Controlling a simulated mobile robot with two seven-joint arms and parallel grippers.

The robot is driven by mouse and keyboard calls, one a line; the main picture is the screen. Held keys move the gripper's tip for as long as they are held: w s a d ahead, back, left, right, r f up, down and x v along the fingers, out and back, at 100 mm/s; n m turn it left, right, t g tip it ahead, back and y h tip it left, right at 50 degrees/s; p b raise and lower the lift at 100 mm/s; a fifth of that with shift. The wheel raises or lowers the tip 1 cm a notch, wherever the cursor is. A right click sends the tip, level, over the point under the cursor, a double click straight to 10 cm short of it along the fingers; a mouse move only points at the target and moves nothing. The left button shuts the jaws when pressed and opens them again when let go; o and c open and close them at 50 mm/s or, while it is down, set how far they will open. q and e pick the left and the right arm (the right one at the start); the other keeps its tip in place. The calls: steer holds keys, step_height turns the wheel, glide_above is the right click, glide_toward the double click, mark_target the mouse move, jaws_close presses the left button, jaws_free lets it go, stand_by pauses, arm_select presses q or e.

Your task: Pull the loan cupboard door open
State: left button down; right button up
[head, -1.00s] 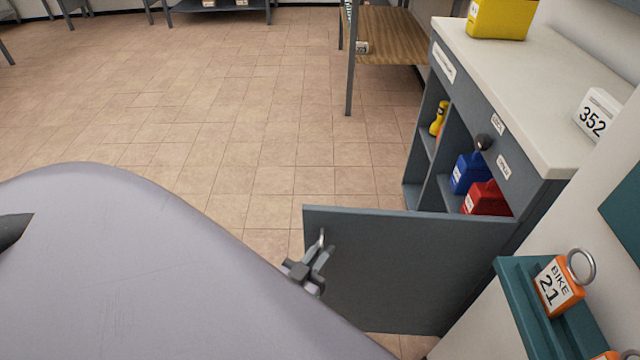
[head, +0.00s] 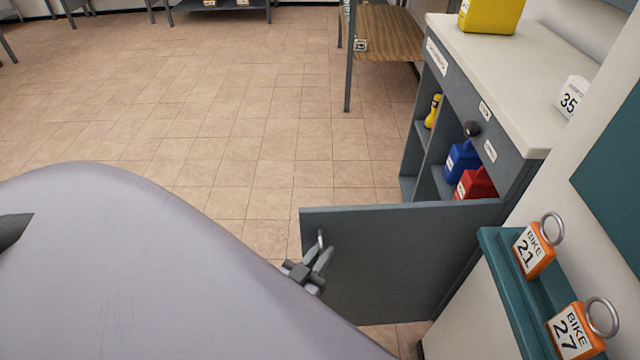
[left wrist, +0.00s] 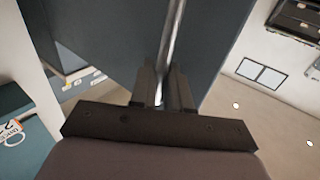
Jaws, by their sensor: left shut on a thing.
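The loan cupboard (head: 515,175) stands at the right in the head view. Its grey door (head: 400,260) is swung wide open toward me, with the shelves uncovered. My left gripper (head: 320,255) is shut on the metal handle (head: 320,238) near the door's free edge. In the left wrist view the fingers (left wrist: 163,92) close around the handle bar (left wrist: 173,45), in front of the door's dark face (left wrist: 125,30). My right gripper is not in view.
Inside the cupboard are a blue container (head: 462,160), a red one (head: 476,183) and a yellow item (head: 433,110). A teal ledge (head: 510,290) with orange bike tags (head: 535,250) is close at the right. Open tiled floor (head: 230,110) lies left of the door.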

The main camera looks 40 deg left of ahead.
arm_select(q)
steer(key=shift+w+d+r, duration=0.1)
steer(key=shift+w+d, duration=0.05)
steer(key=shift+d, duration=0.2)
steer(key=c, duration=1.3)
jaws_free()
steer(key=shift+a, duration=0.1)
steer(key=s, duration=0.7)
steer(key=shift+d, duration=0.4)
steer(key=shift+s, duration=0.1)
